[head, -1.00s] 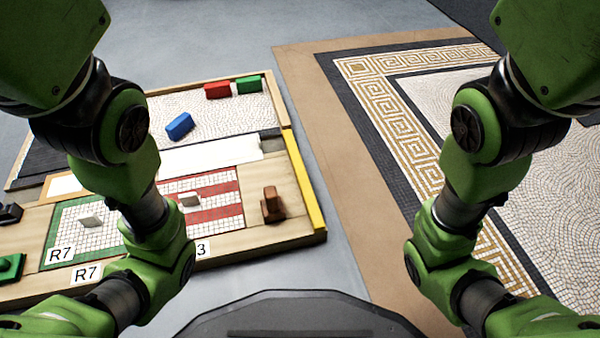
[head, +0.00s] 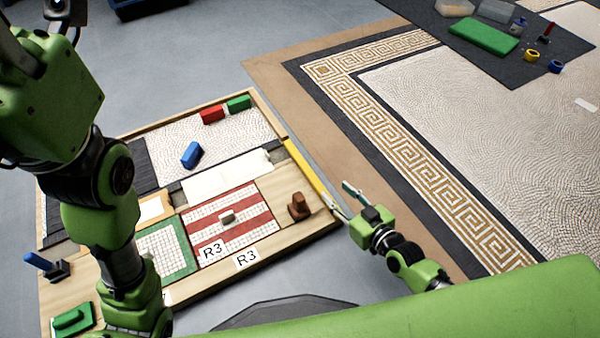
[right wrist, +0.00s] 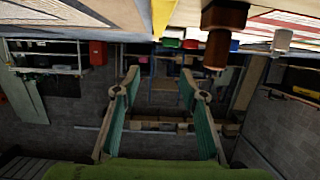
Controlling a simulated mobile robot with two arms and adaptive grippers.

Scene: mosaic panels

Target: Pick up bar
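The yellow bar (head: 308,170) lies along the right edge of the wooden board (head: 290,238). In the right wrist view a yellow strip (right wrist: 162,14) shows at the top middle, beyond the fingers. My right gripper (head: 340,196) is beside the bar's near end, just off the board's right edge. Its two fingers are spread with nothing between them; they also show apart in the right wrist view (right wrist: 160,80). I cannot tell how high the fingers are above the bar. My left arm comes down on the left, and its gripper is not visible.
A brown wooden piece (head: 299,207) stands on the board near the bar. Blue (head: 191,154), red (head: 212,114) and green (head: 239,103) blocks sit farther back. A large mosaic floor panel (head: 480,120) spreads at right. A dark mat (head: 480,20) with items lies at the far right.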

